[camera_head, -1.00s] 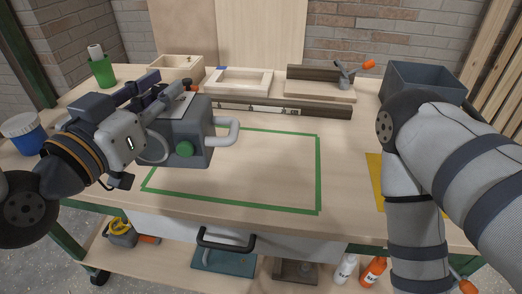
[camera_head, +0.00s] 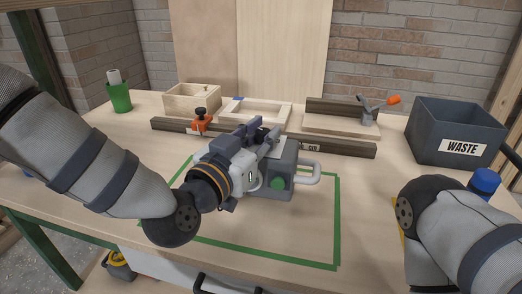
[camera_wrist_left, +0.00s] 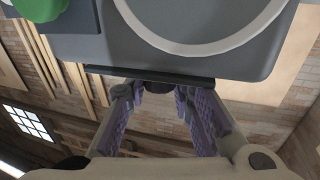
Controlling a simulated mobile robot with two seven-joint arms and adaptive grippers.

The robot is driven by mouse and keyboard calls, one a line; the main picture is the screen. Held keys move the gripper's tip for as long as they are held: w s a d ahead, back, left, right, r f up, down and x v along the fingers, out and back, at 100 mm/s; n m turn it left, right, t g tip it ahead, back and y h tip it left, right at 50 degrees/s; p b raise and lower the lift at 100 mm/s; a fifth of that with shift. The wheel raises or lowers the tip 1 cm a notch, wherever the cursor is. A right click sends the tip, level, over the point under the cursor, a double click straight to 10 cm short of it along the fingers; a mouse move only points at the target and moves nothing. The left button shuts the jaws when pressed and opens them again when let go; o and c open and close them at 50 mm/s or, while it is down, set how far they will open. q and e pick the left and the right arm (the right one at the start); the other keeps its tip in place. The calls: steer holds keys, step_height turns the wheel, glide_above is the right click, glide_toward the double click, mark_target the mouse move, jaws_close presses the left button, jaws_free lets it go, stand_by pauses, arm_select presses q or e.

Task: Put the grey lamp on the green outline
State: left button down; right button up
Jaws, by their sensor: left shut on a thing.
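The grey lamp (camera_head: 282,183) is a boxy grey body with a green knob and a pale handle on its right side. My left gripper (camera_head: 264,142) is shut on the lamp from above and behind its top. The green outline (camera_head: 338,222) is a taped rectangle on the workbench, and the lamp appears within its borders in the head view. I cannot tell whether the lamp's base touches the table. In the left wrist view the lamp's face (camera_wrist_left: 190,55) fills the top, with the gripper fingers (camera_wrist_left: 165,95) below it. My right gripper is out of view.
A dark rail (camera_head: 345,148) with an orange clamp (camera_head: 202,121) lies behind the outline. Wooden trays (camera_head: 192,99), a green cup (camera_head: 120,97) and a waste bin (camera_head: 455,130) stand further back. A blue-capped container (camera_head: 485,182) is at right.

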arm_select(q)
step_height(320, 180, down, 3)
steer(key=shift+f, duration=0.15)
steer(key=shift+r, duration=0.2)
steer(key=c, duration=1.8)
jaws_free()
steer(key=shift+f, duration=0.25)
steer(key=o, duration=0.4)
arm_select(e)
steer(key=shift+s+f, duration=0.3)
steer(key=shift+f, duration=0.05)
arm_select(q)
steer(key=shift+r, duration=0.2)
steer(key=v, duration=1.2)
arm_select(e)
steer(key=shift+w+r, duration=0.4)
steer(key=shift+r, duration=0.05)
